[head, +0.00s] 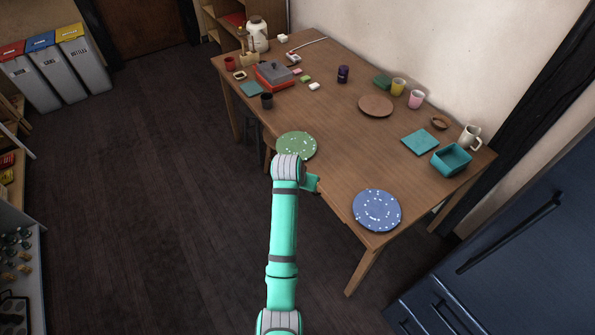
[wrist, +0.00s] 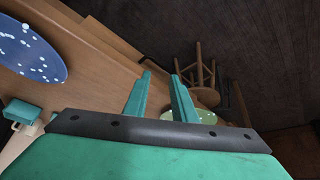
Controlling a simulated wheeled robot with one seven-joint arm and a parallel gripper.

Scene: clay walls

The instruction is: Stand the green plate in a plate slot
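The green plate (head: 296,144) has white spots and lies flat at the table's near-left edge, its left side over the edge in the head view. In the wrist view the green plate (wrist: 205,117) shows partly, behind and beside the right finger. My gripper (head: 312,183) is just below and right of the plate in the head view, partly hidden by my wrist. In the wrist view my gripper (wrist: 161,74) has its fingers apart with nothing between them. I cannot make out a plate slot in either view.
The wooden table (head: 335,140) carries a blue spotted plate (head: 377,210) at the near corner, a brown plate (head: 376,105), a teal bin (head: 452,160) and several cups. A stool (wrist: 203,72) stands beside the table. The floor (head: 150,190) at left is clear.

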